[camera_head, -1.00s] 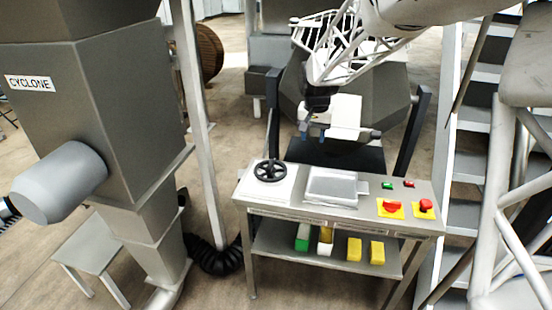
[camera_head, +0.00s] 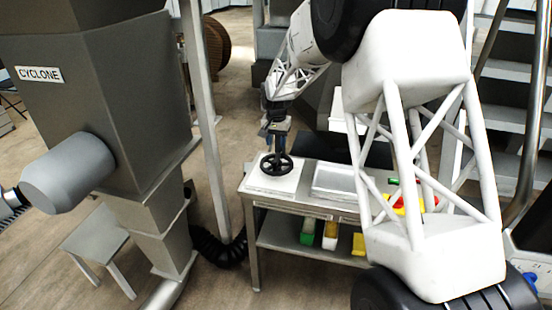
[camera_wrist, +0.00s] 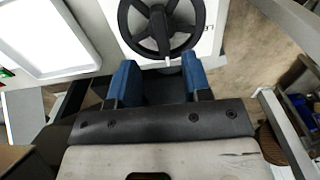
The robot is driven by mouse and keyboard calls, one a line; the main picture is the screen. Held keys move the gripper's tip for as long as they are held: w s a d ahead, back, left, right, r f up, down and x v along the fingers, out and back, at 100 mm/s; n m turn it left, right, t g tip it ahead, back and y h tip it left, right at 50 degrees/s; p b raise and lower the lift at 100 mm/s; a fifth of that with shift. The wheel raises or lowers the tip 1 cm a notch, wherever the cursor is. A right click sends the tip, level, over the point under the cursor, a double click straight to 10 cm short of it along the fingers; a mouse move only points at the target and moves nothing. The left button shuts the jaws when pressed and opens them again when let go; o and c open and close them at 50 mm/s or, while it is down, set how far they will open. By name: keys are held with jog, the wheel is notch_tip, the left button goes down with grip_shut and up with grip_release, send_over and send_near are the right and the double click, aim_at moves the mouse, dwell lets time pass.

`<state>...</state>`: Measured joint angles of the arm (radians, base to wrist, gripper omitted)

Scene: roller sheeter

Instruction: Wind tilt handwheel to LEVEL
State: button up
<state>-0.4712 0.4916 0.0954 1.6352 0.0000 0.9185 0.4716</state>
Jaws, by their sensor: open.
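The black tilt handwheel (camera_head: 277,164) has a round rim with spokes and stands on a white plate (camera_head: 258,183) at the left end of the bench. It also shows at the top of the wrist view (camera_wrist: 160,22), with a small light-coloured knob at its near rim. My gripper (camera_head: 274,145) is just behind and above the wheel in the head view. In the wrist view its two blue fingers (camera_wrist: 160,78) are apart, with nothing between them. The wheel rim lies just beyond the fingertips. I cannot tell whether they touch it. Any LEVEL mark is not readable.
A shallow grey tray (camera_head: 333,178) lies right of the wheel. Red and yellow controls (camera_head: 408,203) farther right are partly hidden by my arm. Green and yellow blocks (camera_head: 308,231) sit on the lower shelf. The grey CYCLONE machine (camera_head: 95,95) and a post stand to the left.

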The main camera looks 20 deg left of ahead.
aim_at(276, 159)
jog(key=shift+f, duration=0.1)
dwell(0.3)
jog(key=shift+f, duration=3.85)
grip_shut()
